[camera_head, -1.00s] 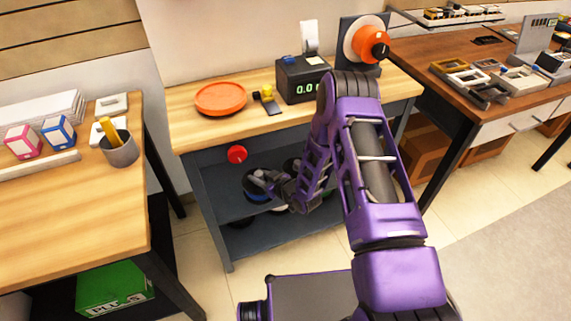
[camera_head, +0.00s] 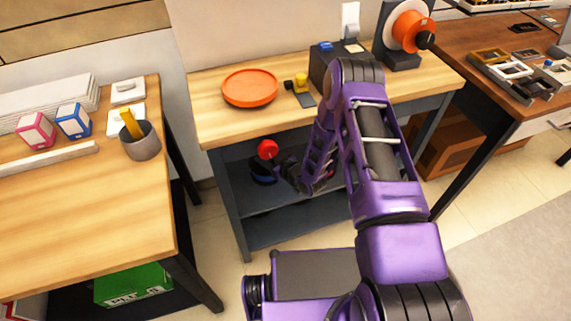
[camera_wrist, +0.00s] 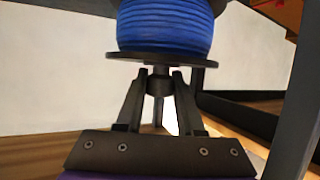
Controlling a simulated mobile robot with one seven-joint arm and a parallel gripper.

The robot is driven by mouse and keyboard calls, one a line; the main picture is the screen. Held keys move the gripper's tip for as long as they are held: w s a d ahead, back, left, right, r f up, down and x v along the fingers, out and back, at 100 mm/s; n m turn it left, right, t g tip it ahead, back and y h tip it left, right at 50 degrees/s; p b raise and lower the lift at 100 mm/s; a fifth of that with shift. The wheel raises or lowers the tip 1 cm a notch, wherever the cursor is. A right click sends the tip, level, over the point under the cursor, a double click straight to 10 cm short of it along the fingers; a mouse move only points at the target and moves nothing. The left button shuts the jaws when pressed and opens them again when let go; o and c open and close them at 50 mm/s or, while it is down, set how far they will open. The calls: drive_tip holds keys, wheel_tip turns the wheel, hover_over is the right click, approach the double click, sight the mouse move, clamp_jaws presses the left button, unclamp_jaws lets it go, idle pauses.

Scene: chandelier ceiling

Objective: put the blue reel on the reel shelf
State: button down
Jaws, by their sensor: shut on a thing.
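The blue reel (camera_wrist: 165,27) fills the upper middle of the wrist view, with a black flange below its blue winding. My gripper (camera_wrist: 159,82) is shut on the dark hub stub under that flange. The unit's lower shelf (camera_head: 270,235) shows below. Whether the reel touches any shelf I cannot tell.
A round red thing (camera_head: 268,149) is just above the reel, under the bench top. The bench (camera_head: 225,122) carries an orange dish (camera_head: 249,88) and a dark box. A grey post (camera_wrist: 298,115) stands close at right in the wrist view. Another table (camera_head: 80,210) is at left.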

sight(267, 171)
drive_tip(key=shift+f+b, duration=0.6)
drive_tip(key=shift+f, duration=2.95)
drive_tip(key=shift+f, duration=0.1)
drive_tip(key=c, duration=0.5)
unclamp_jaws()
drive_tip(key=shift+s+d, duration=0.1)
drive_tip(key=shift+d, duration=0.05)
drive_tip(key=p+v, duration=0.2)
drive_tip(key=v, duration=0.9)
drive_tip(key=shift+s+d, duration=0.15)
drive_tip(key=shift+s, duration=0.15)
